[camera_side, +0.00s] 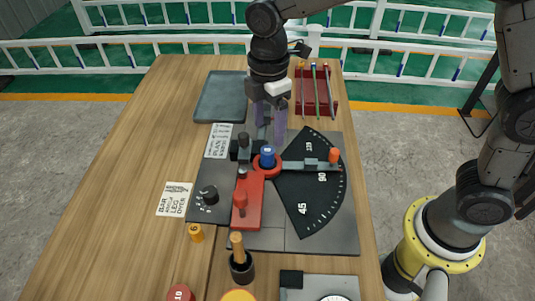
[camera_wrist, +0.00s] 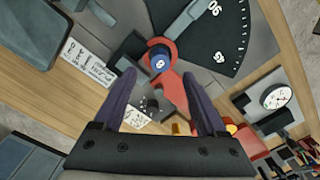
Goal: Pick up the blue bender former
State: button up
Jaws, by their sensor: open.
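The blue bender former (camera_side: 267,156) is a short cylinder with a pale mark on its top. It sits upright at the pivot of the bender, inside a red ring. In the wrist view the blue former (camera_wrist: 160,60) shows beyond the fingertips, a little above the middle. My gripper (camera_side: 270,138) points down just behind the former in the side view. Its two purple fingers (camera_wrist: 168,88) are spread apart with nothing between them. The fingers look above and apart from the former; the exact height is hard to tell.
A red bender arm (camera_side: 247,200) runs from the pivot toward the front. A black angle dial (camera_side: 310,190) and a lever with an orange knob (camera_side: 334,156) lie to the right. A dark block (camera_side: 241,150) stands close left of the former. A yellow former (camera_side: 195,232) stands on the wooden table.

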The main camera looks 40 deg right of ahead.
aim_at(267, 150)
jog(key=shift+a+f, duration=0.15)
jog(key=shift+f, duration=1.8)
jog(key=shift+a+f, duration=0.1)
jog(key=shift+f, duration=1.85)
grip_shut()
